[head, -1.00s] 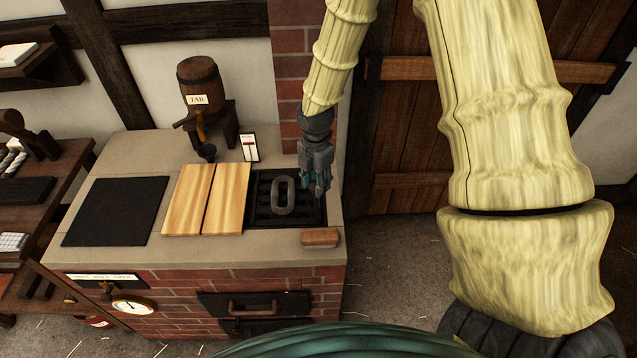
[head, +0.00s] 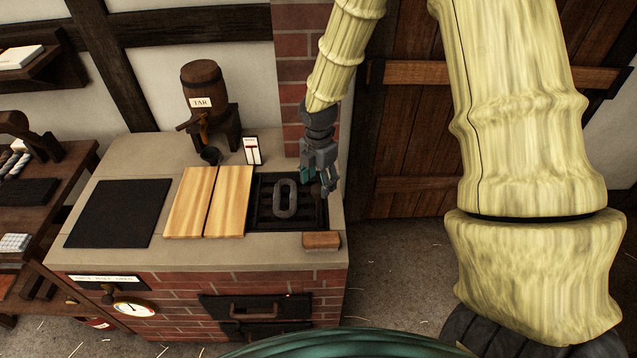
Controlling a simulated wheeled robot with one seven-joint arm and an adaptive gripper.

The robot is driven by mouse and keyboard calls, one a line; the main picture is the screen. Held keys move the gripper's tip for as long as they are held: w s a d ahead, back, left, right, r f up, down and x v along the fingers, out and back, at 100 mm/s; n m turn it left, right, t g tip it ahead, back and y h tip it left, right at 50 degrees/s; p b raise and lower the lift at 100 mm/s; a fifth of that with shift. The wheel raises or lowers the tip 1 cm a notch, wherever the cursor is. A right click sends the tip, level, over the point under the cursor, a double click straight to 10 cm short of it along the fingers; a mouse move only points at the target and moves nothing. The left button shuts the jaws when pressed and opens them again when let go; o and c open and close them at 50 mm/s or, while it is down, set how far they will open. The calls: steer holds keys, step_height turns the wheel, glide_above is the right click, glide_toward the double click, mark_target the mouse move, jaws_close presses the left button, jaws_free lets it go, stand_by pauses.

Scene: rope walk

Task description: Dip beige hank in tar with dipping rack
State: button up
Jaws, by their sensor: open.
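A barrel labelled TAR (head: 203,88) stands on a dark stand at the back of the brick counter, with a tap and a small dark cup (head: 210,155) below it. A dark slatted grate (head: 262,216) is set in the counter's right end, and a grey oval ring (head: 286,198) lies on it. I cannot tell whether the ring is part of the dipping rack. My gripper (head: 322,185) is open and empty, pointing down over the grate's right side, just right of the ring. I cannot make out a beige hank on the counter.
Two pale wooden boards (head: 188,205) lie left of the grate, and a black slab (head: 117,213) lies farther left. A reddish-brown block (head: 321,240) sits at the front right corner. A small card (head: 252,150) stands behind. A shelf (head: 50,200) with goods stands at left.

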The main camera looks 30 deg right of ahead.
step_height(320, 180, up, 10)
steer(key=shift+r, duration=0.15)
stand_by(0.3)
stand_by(0.5)
